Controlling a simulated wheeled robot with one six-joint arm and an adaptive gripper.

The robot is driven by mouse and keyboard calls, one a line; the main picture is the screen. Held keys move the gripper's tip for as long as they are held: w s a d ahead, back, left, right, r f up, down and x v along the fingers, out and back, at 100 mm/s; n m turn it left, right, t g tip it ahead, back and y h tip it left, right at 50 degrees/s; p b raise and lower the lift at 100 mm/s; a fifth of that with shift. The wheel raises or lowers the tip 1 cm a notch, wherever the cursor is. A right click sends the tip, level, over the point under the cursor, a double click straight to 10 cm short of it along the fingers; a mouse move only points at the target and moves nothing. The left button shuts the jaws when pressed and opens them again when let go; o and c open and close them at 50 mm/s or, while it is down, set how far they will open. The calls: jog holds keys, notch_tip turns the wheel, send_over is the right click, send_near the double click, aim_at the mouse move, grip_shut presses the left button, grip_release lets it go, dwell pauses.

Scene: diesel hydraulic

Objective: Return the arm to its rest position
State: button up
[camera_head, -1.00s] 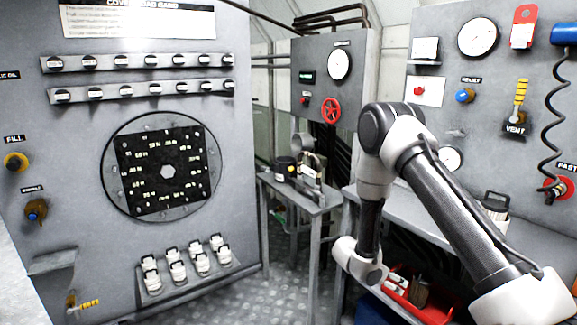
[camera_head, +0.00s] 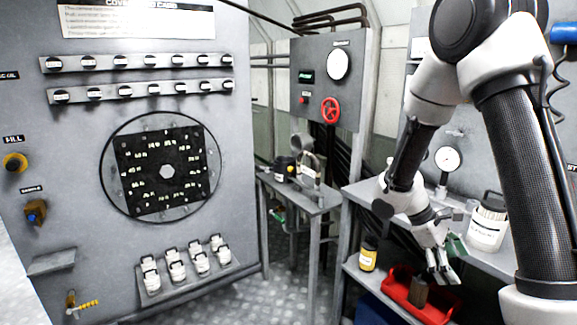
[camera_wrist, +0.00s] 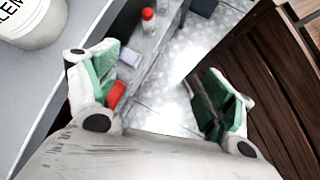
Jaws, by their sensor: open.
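My gripper (camera_head: 446,258) hangs at the end of my raised, folded arm on the right of the head view, in front of the grey bench. Its green-padded fingers are spread apart. In the wrist view my gripper (camera_wrist: 165,98) is open and empty, with the bench shelf and the floor showing between its fingers.
A white labelled container (camera_head: 487,226) stands on the bench (camera_head: 465,254) close to my gripper. A red tray (camera_head: 402,300) and a yellow bottle (camera_head: 368,254) are on the lower shelf. A small table (camera_head: 310,206) stands in the middle. The floor (camera_head: 235,292) is clear at front left.

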jog(key=s+a+r+m+t+y, duration=0.2)
jog(key=s+r+m+t+y, duration=0.1)
jog(key=s+r, duration=0.4)
jog(key=s+a+r+m+t+y, duration=0.2)
jog(key=s+r+m+t, duration=0.3)
jog(key=r, duration=0.9)
jog(key=s+m+y, duration=0.1)
jog(key=s, duration=0.2)
jog(key=shift+a+r+y, duration=0.2)
jog(key=shift+r+y, duration=0.1)
jog(key=shift+y, duration=0.1)
